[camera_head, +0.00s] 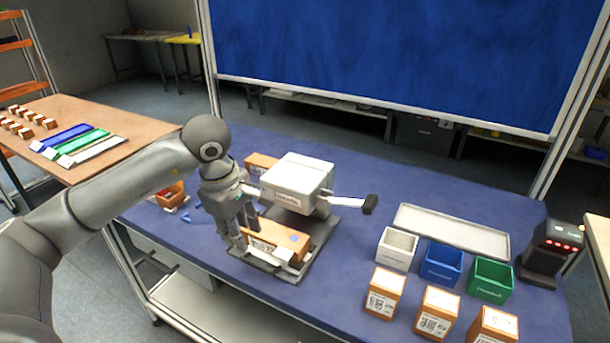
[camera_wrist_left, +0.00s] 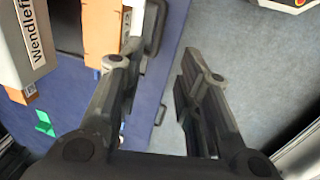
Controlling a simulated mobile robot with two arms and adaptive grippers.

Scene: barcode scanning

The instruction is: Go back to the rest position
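My left gripper (camera_head: 240,238) hangs over the front left of the white-topped machine (camera_head: 297,180), close to the orange box (camera_head: 285,235) in its base. In the left wrist view the two fingers (camera_wrist_left: 160,72) are spread apart with nothing between them. The white machine top (camera_wrist_left: 38,30) and an orange box (camera_wrist_left: 100,28) are left of the fingers there, and grey floor shows between them. I cannot tell whether the left finger touches the machine. My right gripper is in neither view.
A black scanner with red lights (camera_head: 552,250) stands at the right. White (camera_head: 396,250), blue (camera_head: 441,264) and green (camera_head: 490,280) bins sit before a grey tray (camera_head: 452,231). Labelled orange boxes (camera_head: 384,293) stand in front. The blue table (camera_head: 350,265) has bare room right of the machine.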

